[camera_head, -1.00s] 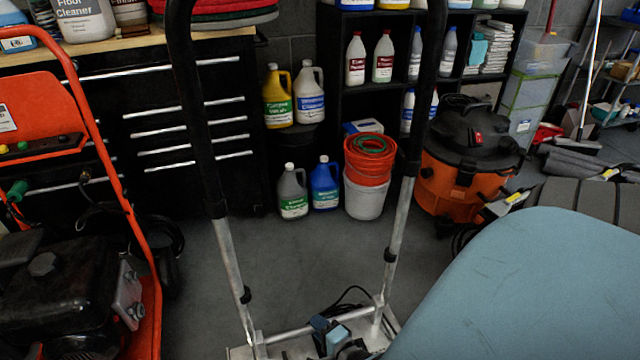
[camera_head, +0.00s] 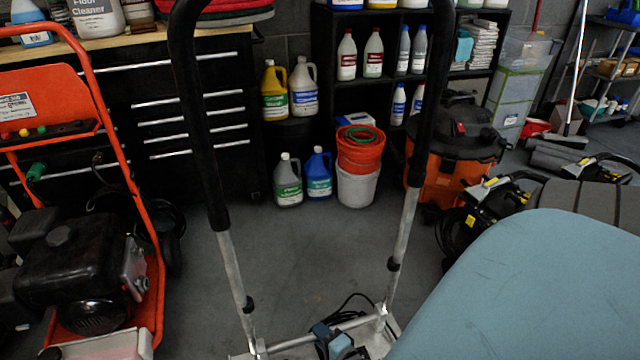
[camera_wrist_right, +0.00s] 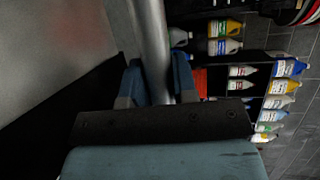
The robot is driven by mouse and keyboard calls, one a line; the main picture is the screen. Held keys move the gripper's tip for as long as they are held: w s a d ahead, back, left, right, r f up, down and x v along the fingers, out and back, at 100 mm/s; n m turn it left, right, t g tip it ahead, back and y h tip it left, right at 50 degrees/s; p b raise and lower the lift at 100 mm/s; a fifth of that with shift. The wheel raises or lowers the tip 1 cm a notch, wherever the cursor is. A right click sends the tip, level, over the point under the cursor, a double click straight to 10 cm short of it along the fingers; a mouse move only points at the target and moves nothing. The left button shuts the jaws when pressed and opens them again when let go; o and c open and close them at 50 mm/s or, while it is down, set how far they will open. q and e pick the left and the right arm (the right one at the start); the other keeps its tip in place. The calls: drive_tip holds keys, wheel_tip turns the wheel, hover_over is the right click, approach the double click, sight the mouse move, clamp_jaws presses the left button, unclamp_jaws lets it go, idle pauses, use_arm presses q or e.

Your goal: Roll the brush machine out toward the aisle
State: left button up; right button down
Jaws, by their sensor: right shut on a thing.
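The brush machine (camera_head: 222,262) stands in front of me, with a tall handle of black-sleeved upper tubes and two silver posts. A silver crossbar (camera_head: 290,336) joins the posts low down, above a pale base. My right gripper (camera_head: 331,335) is low at the crossbar, its blue fingers closed around the silver tube. In the right wrist view the gripper (camera_wrist_right: 158,88) has one finger on each side of the tube (camera_wrist_right: 150,40). Most of the machine's base is cut off below the picture. My left gripper is not in view.
An orange-framed engine machine (camera_head: 75,260) stands close on the left. A black drawer cabinet (camera_head: 190,120), jugs (camera_head: 287,180), buckets (camera_head: 358,180) and an orange vacuum (camera_head: 450,160) line the back. Black cabled equipment (camera_head: 462,228) is on the right. Floor between is clear.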

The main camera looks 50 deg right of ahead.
drive_tip(key=shift+s+a, duration=0.2)
drive_tip(key=shift+s, duration=0.2)
drive_tip(key=c, duration=0.9)
unclamp_jaws()
